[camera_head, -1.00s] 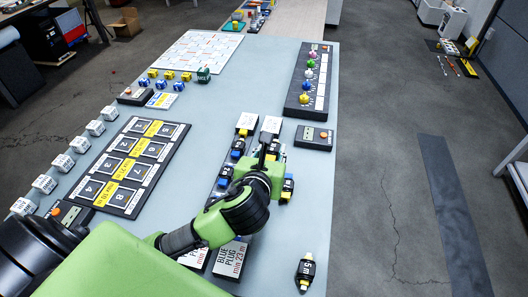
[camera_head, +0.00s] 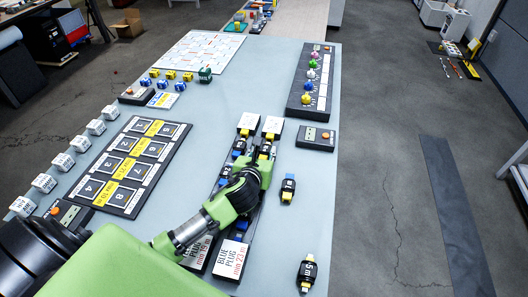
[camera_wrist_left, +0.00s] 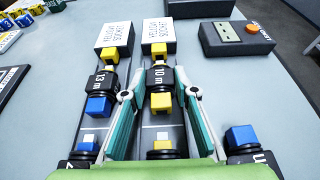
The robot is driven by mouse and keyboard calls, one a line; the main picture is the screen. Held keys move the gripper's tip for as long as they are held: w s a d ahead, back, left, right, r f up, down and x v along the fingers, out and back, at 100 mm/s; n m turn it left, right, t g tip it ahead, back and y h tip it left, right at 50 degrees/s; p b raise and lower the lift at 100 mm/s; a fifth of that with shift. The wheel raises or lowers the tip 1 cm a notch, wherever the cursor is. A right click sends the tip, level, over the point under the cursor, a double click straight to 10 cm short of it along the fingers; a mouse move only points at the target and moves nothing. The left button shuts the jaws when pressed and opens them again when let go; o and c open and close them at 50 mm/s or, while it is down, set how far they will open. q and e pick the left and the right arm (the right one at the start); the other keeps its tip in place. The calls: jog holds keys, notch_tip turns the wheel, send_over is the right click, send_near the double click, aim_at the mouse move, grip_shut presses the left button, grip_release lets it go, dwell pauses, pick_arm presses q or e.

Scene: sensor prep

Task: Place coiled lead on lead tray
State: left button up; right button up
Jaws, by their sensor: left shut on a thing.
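My left gripper (camera_head: 263,153) is over the far part of the right lead tray (camera_head: 236,245). In the left wrist view its two teal fingers (camera_wrist_left: 160,88) stand either side of a black coiled lead marked 10 m (camera_wrist_left: 158,74), shut on it. This lead's far yellow plug (camera_wrist_left: 155,49) is at the yellow socket block (camera_wrist_left: 160,31); I cannot tell if it is seated. The left lead tray (camera_head: 199,250) holds a 13 m coiled lead (camera_wrist_left: 104,80). Other leads in the trays are partly hidden by my arm. My right gripper is out of view.
One loose coiled lead (camera_head: 288,188) lies right of the trays, and another marked 5 m (camera_head: 307,271) lies near the front right edge. A dark box with an orange button (camera_head: 316,138) stands right of the sockets. A numbered board (camera_head: 131,165) lies to the left.

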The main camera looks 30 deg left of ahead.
pick_arm(q)
jog(key=o, duration=1.1)
jog(key=shift+f, duration=0.1)
jog(key=shift+s+r, duration=0.2)
jog(key=v, duration=1.1)
jog(key=shift+s+r, duration=0.1)
jog(key=shift+s, duration=0.2)
